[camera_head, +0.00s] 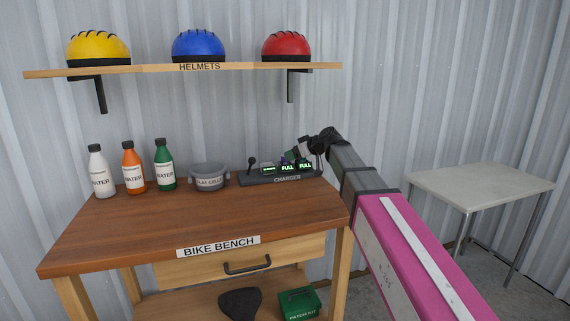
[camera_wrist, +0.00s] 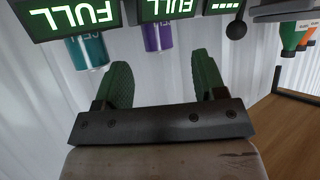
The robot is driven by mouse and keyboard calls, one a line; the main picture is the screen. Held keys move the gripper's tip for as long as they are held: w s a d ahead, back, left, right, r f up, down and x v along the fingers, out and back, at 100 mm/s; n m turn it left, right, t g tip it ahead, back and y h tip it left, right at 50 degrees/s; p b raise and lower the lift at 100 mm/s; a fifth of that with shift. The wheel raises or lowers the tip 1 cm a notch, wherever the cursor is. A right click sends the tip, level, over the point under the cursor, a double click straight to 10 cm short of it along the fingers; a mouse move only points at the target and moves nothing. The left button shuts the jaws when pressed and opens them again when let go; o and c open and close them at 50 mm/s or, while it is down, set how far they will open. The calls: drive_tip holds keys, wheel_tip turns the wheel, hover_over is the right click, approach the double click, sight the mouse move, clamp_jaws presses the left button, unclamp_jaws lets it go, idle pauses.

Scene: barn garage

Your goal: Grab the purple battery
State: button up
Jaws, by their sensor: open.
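The purple battery (camera_wrist: 157,37) shows upside down in the wrist view, beside a "FULL" display of the charger (camera_head: 287,179). A teal battery (camera_wrist: 88,52) is to its left, by another "FULL" display. My gripper (camera_wrist: 163,78) has its two green fingers spread apart with nothing between them. The purple battery lies beyond the fingertips, roughly in line with the gap. In the head view my gripper (camera_head: 293,156) is over the charger on the bike bench, and it hides most of the batteries there.
A shelf (camera_head: 215,69) with three helmets hangs above. The bench middle is clear. A pale side table (camera_head: 480,186) stands at right.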

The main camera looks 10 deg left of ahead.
sight(285, 162)
drive_tip(key=x, duration=0.4)
drive_tip(key=shift+w+a+r, duration=0.1)
drive_tip(key=shift+w, duration=0.05)
drive_tip(key=c, duration=1.1)
drive_tip(key=shift+o, duration=0.2)
drive_tip(key=shift+r, duration=0.15)
